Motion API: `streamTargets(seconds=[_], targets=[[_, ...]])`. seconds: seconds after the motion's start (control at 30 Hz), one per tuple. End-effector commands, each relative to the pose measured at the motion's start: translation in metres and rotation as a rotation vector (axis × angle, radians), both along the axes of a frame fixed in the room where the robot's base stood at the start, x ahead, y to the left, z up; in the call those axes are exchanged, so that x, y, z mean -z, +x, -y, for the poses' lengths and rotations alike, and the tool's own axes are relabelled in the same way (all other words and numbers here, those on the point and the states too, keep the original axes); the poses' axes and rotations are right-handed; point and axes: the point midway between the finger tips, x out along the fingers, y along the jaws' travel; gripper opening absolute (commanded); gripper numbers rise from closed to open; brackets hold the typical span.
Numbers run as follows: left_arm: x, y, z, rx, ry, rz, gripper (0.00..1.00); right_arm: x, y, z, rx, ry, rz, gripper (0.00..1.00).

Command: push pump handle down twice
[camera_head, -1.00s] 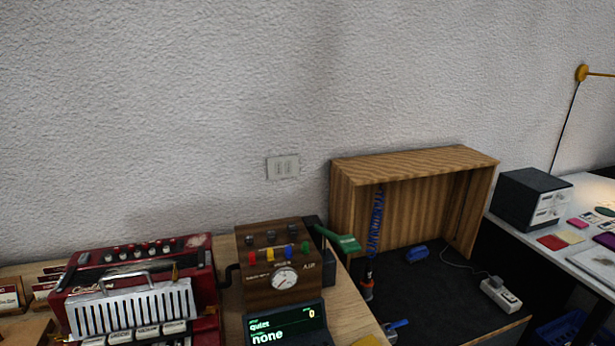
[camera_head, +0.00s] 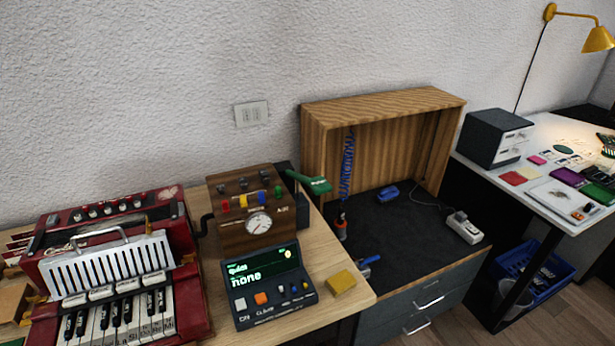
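The pump handle looks to be the green lever (camera_head: 312,184) sticking out to the right from behind the wooden box with the gauge. It stands raised above the table, close to the open wooden cabinet. The brown gauge box (camera_head: 232,238) has coloured knobs on its front and a round white dial (camera_head: 258,222). A dark console (camera_head: 266,290) in front of it has a green-lit screen whose large word reads "none". Neither of my grippers is in view, and nothing touches the green lever.
A red accordion (camera_head: 190,285) stands left of the gauge box. A yellow sponge-like block (camera_head: 341,282) lies right of the console. An open wooden cabinet (camera_head: 385,104) stands on a dark-topped drawer unit to the right. A white desk (camera_head: 540,190) is farther right.

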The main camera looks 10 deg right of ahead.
Motion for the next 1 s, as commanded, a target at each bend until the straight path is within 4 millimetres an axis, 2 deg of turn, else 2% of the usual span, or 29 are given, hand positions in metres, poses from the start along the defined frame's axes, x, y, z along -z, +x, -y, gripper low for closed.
streamTargets(seconds=[0.03, 0.37, 1.0], targets=[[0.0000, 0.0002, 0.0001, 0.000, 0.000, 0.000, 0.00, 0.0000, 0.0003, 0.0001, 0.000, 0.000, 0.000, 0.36], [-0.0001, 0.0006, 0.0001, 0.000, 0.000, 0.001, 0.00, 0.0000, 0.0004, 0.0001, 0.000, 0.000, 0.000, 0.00], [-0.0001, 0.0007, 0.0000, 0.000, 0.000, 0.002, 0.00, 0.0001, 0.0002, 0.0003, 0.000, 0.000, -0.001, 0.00]])
